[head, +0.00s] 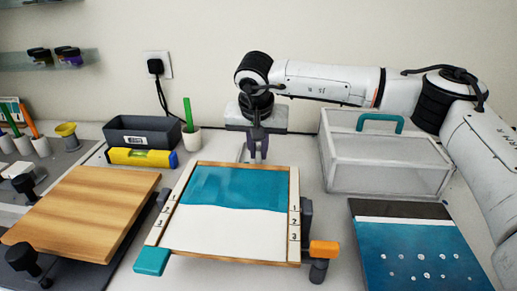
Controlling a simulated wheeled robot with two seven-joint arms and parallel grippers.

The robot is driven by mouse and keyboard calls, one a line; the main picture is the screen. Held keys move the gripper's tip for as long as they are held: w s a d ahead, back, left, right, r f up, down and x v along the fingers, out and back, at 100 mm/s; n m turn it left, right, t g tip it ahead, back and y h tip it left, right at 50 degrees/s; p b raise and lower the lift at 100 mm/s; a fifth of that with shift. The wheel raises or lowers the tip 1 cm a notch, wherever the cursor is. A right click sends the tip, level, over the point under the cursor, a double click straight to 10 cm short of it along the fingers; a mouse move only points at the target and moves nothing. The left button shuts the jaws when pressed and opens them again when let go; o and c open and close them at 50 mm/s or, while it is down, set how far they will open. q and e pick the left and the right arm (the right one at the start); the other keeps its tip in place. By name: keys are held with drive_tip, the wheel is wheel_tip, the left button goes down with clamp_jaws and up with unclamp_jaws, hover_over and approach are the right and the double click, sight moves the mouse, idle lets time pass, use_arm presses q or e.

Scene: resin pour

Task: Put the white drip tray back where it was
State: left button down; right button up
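My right gripper (258,148) points down just behind the far edge of the framed panel, at the middle of the view. Its dark fingers are close together, and I cannot make out whether they grip anything. A pale, thin-edged piece (242,153) shows beside and behind the fingers; it may be the white drip tray, but most of it is hidden by the gripper and the panel. The framed panel (225,222) is white with teal resin over its far part. My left gripper is not in view.
A wooden board (85,205) lies at left. A grey bin (142,130), a yellow level (142,157) and a white cup (191,138) stand behind it. A clear lidded box (385,170) and a blue panel (412,255) are at right. Clamps flank the framed panel.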

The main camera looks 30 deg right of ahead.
drive_tip(key=o, duration=0.4)
drive_tip(key=shift+o, duration=0.2)
drive_tip(key=v, duration=1.2)
drive_tip(key=shift+r, duration=0.1)
